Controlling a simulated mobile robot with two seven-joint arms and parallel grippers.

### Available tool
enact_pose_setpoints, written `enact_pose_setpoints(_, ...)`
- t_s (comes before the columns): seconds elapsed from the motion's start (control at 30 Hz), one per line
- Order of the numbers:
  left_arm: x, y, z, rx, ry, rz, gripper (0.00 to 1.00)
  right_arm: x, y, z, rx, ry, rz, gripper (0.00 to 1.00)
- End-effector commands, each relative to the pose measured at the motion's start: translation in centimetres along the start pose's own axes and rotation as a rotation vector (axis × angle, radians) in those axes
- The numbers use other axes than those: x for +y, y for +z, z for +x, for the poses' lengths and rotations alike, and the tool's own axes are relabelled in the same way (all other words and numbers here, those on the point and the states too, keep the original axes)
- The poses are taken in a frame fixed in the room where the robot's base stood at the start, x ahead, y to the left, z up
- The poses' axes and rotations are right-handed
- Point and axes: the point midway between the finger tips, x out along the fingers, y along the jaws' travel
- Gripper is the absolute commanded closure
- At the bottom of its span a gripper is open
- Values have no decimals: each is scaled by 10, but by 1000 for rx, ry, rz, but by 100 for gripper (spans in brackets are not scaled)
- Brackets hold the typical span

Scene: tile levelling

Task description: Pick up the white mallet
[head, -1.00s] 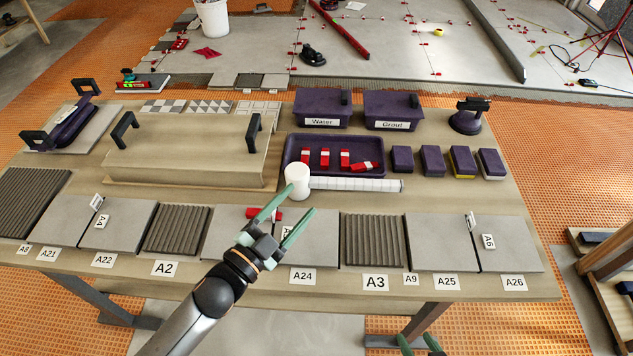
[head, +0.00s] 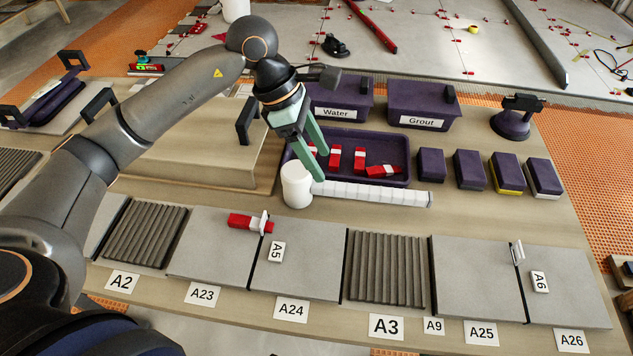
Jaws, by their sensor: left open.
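The white mallet lies on the table in front of the purple tray. Its round head (head: 297,187) stands at the left and its pale, banded handle (head: 380,193) runs to the right. My left gripper (head: 321,164) comes down from above with its green fingers apart and empty. The fingertips are at the head end of the handle, just right of the head. I cannot tell whether they touch it. My right gripper is not in view.
The purple tray (head: 400,142) with several red-and-white pieces lies right behind the mallet. Tiles, including a ribbed one (head: 385,268), line the front edge. A red piece with a white clip (head: 247,222) sits at a tile joint. Purple blocks (head: 470,168) stand to the right.

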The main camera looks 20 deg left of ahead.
Motion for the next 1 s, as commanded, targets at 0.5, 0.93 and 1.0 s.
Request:
enact_pose_setpoints(0.5, 5, -6, 67, 26, 15, 4, 35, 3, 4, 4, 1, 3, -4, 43)
enact_pose_setpoints(0.93, 13, -1, 117, 24, 14, 4, 35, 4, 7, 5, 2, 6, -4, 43)
enact_pose_setpoints(1.0, 13, -2, 121, 25, 15, 3, 35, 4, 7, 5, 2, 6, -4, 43)
